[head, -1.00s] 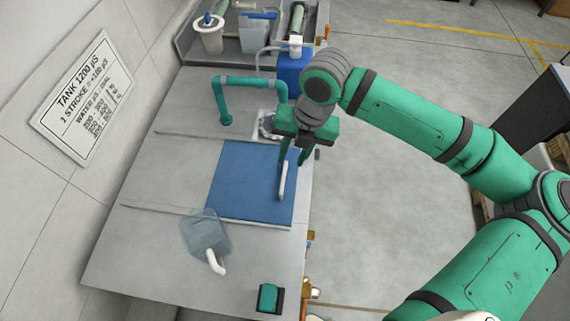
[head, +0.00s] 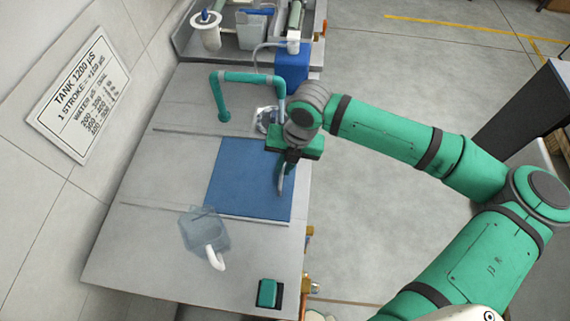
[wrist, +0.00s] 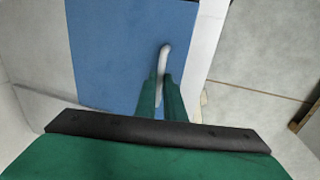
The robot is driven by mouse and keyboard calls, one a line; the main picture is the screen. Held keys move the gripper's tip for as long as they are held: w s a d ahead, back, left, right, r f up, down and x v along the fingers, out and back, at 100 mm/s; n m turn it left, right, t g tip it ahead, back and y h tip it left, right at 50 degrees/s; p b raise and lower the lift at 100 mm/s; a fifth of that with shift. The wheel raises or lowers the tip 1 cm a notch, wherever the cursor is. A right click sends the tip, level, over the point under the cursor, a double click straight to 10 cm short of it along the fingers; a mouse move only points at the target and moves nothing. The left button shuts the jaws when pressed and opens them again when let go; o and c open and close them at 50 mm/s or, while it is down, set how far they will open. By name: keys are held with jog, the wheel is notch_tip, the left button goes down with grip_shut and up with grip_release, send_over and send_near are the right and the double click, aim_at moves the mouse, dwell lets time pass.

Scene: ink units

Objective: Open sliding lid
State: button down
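The blue sliding lid (head: 240,180) lies flat between two rails on the grey counter; it fills the upper middle of the wrist view (wrist: 115,50). A white bar handle (wrist: 164,58) stands near the lid's right edge. In the head view the handle (head: 281,184) shows below my gripper (head: 286,170), partly hidden by it. In the wrist view my green fingers (wrist: 160,86) sit close together on either side of the handle and look shut on it. The lid covers whatever lies under it.
A green bent pipe (head: 222,100) rises behind the lid, near my wrist. A clear jug with a white handle (head: 205,232) stands in front of the lid. A green block (head: 268,293) sits at the front edge. The counter left of the lid is clear.

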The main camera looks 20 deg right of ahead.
send_over(224, 170)
dwell(0.7)
jog(key=shift+w, duration=0.1)
jog(key=c, duration=1.8)
grip_release()
jog(key=shift+c, duration=0.2)
jog(key=shift+r, duration=0.1)
notch_tip(224, 170, up, 10)
jog(key=d, duration=0.2)
jog(key=shift+s+r, duration=0.25)
jog(key=shift+s, duration=0.2)
